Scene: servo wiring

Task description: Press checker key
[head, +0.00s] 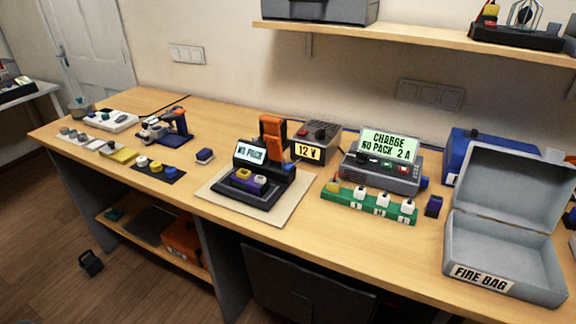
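A black device (274,188) with a small screen reading "NO PACK" (251,151) stands on a pale mat (218,188) mid-table; it may be the checker, but no label names it. A blue part (290,167), possibly a key, sits at its right side. A grey charger (383,172) to the right reads "CHARGE NO PACK 2 A" and has several small buttons. Neither gripper is in view.
A green strip (340,205) with white plugs lies before the charger. A "12 V" box (320,139) stands behind the device. An open grey fire bag box (490,255) is at right. The front table edge is mostly clear.

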